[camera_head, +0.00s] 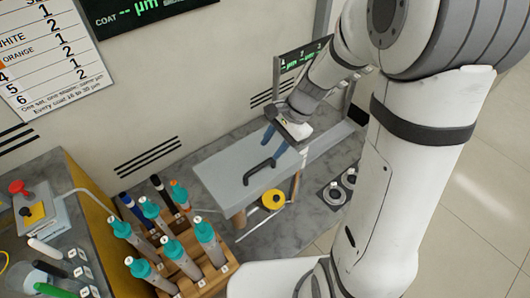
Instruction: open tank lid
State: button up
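The tank lid (232,178) is a flat pale grey panel on the tank at the back of the grey bench. It appears to lie flat and closed. A black bar handle (259,172) stands up from its front part. My gripper (274,139) is above the lid's far right part, behind the handle and apart from it. Its blue finger parts point down to the left.
A wooden rack (187,250) holds several teal-topped rods at the front left. A yellow round part (273,199) sits just in front of the lid. Round metal pieces (334,193) stand at the right. A control box with a red button (16,187) is far left.

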aim_at(260, 165)
jog(key=x, duration=0.7)
jog(key=shift+b, duration=0.35)
jog(key=shift+c, duration=0.4)
grip_shut()
